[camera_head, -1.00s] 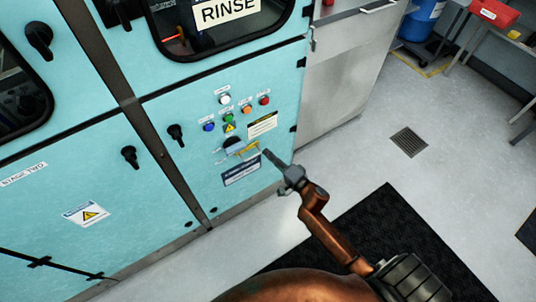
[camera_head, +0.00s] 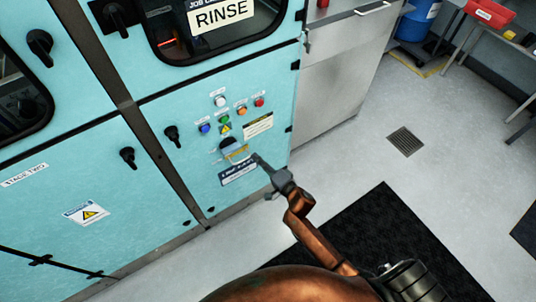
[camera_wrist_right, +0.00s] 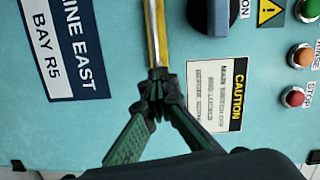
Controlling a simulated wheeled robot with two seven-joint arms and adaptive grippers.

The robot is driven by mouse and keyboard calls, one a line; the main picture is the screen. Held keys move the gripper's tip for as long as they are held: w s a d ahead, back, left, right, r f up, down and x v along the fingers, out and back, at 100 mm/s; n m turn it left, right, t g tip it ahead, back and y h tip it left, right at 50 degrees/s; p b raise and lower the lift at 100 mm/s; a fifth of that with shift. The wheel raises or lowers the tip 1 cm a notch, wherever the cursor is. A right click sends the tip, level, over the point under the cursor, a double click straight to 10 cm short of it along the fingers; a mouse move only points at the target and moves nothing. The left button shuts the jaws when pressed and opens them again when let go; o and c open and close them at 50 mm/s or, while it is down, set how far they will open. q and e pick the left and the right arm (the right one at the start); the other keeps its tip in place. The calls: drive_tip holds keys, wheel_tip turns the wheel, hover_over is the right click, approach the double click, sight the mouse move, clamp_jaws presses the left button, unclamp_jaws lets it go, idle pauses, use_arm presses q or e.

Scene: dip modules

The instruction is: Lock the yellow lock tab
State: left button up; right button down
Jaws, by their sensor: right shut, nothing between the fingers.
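The yellow lock tab (camera_head: 239,154) is a narrow bar on the turquoise panel, just below the dark rotary switch (camera_head: 227,144). In the right wrist view the tab (camera_wrist_right: 153,38) runs down from the top edge to my fingertips, beside the switch knob (camera_wrist_right: 211,16). My right gripper (camera_head: 257,158) is shut and empty, with its tips at the right end of the tab. In the wrist view the closed fingertips (camera_wrist_right: 158,86) overlap the tab's lower end; I cannot tell whether they touch it. My left gripper is out of view.
A caution label (camera_head: 258,126) and a dark blue label (camera_head: 238,176) sit close to the tab. Several coloured buttons, including a red one (camera_head: 259,102), are above. A steel cabinet (camera_head: 335,85) stands to the right. The floor has a black mat (camera_head: 350,222) and a drain (camera_head: 405,141).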

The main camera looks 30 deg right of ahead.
drive_tip(key=shift+a, duration=0.15)
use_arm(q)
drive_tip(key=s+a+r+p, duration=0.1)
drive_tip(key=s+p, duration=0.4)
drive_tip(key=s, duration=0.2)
use_arm(e)
drive_tip(key=s+d+r, duration=0.1)
drive_tip(key=s+d, duration=0.6)
drive_tip(key=s, duration=0.2)
drive_tip(key=shift+s, duration=0.3)
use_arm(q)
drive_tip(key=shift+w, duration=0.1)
